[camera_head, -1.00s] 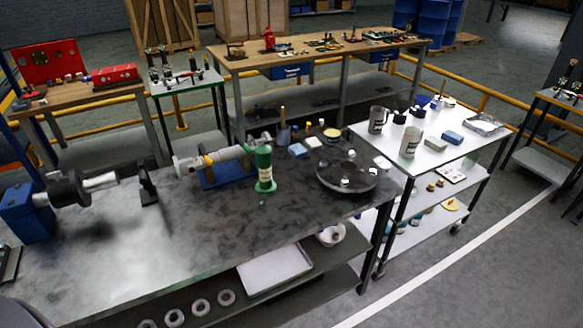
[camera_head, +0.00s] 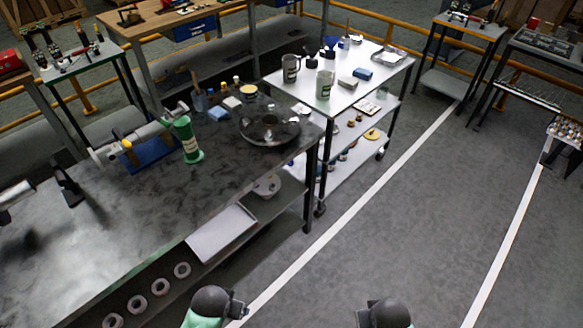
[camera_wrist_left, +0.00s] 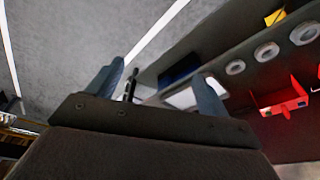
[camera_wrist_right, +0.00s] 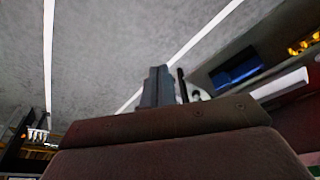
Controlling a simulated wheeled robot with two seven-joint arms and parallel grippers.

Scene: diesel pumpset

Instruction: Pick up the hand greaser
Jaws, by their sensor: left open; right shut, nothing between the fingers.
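A green upright tool with a pale label (camera_head: 187,142) stands on the dark workbench (camera_head: 120,215), left of a round dark disc. It looks like the hand greaser, but I cannot be sure. Neither wrist view shows it. My left gripper (camera_wrist_left: 163,75) is open and empty, its two fingers apart in the left wrist view. My right gripper (camera_wrist_right: 159,82) is shut and empty, its fingers together in the right wrist view. In the head view only rounded parts of my arms show at the bottom edge, in front of the bench and apart from the green tool.
A round dark disc (camera_head: 270,126) lies near the bench's right end. A pale shaft on a blue support (camera_head: 146,153) lies left of the green tool. A white-topped cart (camera_head: 300,92) holds mugs and small boxes. Grey floor (camera_head: 420,230) is open to the right.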

